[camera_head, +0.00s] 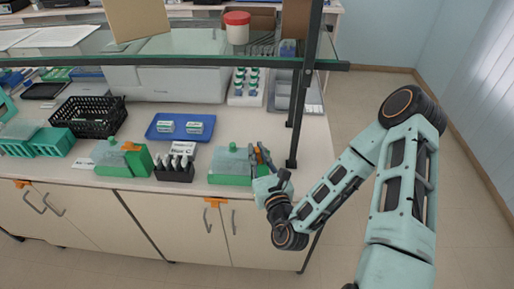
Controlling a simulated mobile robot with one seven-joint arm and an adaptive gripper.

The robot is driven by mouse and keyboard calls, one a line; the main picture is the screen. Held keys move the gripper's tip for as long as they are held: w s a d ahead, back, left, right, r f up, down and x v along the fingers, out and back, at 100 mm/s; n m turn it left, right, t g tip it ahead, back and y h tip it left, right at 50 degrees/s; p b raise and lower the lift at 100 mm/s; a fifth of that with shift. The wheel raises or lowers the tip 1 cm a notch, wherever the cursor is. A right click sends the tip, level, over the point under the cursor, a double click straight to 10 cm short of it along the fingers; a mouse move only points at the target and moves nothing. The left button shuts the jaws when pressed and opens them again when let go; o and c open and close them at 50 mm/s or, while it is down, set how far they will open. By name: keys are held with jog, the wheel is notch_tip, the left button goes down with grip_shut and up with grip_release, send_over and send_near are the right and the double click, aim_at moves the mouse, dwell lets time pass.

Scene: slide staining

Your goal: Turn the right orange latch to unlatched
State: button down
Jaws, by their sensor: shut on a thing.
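The right green box (230,178) with a grey top sits near the front edge of the bench. Its orange latch (254,155) shows only as a small patch at the box's right end, mostly hidden by my gripper. My gripper (261,157) is at that end, its fingers shut around the latch. The exact turn of the latch cannot be made out. A similar green box (113,163) to the left carries an orange latch (130,147) on its top.
A black slide rack (174,173) stands between the boxes, with a blue tray (181,127) behind. A dark shelf post (299,120) rises just right of my gripper. Orange pieces sit on the cabinet front (215,202).

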aim_at(257, 149)
jog(key=shift+r+m+t+h+p, duration=0.1)
jog(key=shift+m+t+h+p, duration=0.2)
jog(key=shift+m+h+p, duration=1.35)
jog(key=shift+m+h, duration=0.25)
jog(key=shift+h, duration=1.1)
jog(key=shift+r+h, duration=0.1)
jog(key=shift+h, duration=0.2)
jog(key=c, duration=2)
grip_release()
jog(key=shift+o, duration=0.2)
notch_tip(257, 149, up, 10)
jog(key=shift+f, duration=0.1)
